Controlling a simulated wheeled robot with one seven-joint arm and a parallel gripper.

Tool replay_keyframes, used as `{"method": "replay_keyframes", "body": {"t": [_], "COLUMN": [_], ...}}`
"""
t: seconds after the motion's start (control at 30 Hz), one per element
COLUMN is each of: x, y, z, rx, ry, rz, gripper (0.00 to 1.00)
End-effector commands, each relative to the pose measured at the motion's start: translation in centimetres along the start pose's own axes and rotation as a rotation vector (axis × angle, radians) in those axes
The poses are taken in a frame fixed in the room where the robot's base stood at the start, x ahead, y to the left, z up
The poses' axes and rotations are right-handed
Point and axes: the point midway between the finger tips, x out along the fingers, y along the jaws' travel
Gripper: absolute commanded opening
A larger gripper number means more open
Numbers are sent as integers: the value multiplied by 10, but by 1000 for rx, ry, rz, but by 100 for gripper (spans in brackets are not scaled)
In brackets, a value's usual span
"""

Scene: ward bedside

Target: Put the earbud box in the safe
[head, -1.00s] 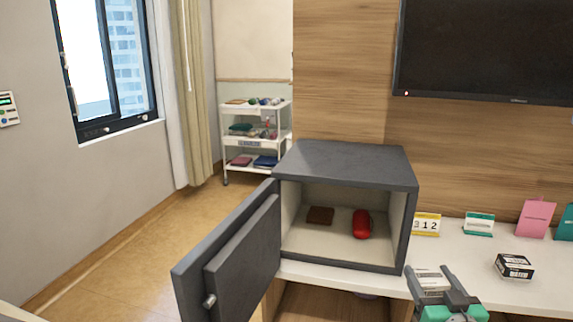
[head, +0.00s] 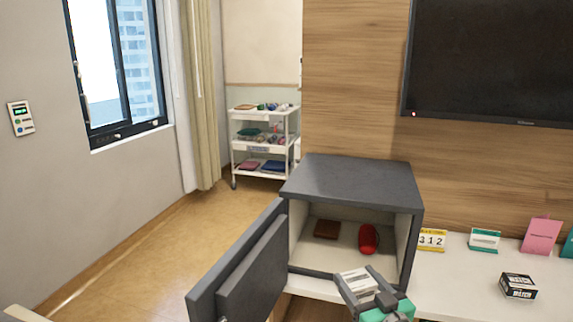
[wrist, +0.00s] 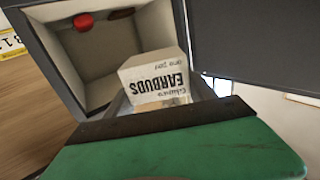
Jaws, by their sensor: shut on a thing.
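The earbud box (head: 355,282) is a white carton with dark lettering. My gripper (head: 372,294) is shut on it and holds it in front of the lower right of the safe's opening. In the wrist view the box (wrist: 155,80) reads "EARBUDS", upside down, with the open safe beyond it. The safe (head: 352,178) is dark grey with a pale interior, and its door (head: 240,270) stands wide open to the left. Inside are a brown wallet-like item (head: 327,229) and a red case (head: 368,239). Part of the safe's lower front edge is hidden behind the box and gripper.
On the white counter (head: 460,268) right of the safe are a "312" calendar (head: 431,240), a green-and-white card (head: 485,239), a pink card (head: 541,235) and a black-and-white box (head: 517,286). The safe floor in front of the two items is clear.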

Motion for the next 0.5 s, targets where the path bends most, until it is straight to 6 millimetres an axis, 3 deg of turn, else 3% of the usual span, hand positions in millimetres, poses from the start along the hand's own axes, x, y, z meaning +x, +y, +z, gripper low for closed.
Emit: {"method": "replay_keyframes", "body": {"t": [0.03,0.2,0.5], "x": [2,10,14], "y": [1,3,2], "z": [-18,-38,-38], "rx": [2,5,1], "ry": [0,-1,-4], "rz": [-1,-1,7], "gripper": [22,22,22]}}
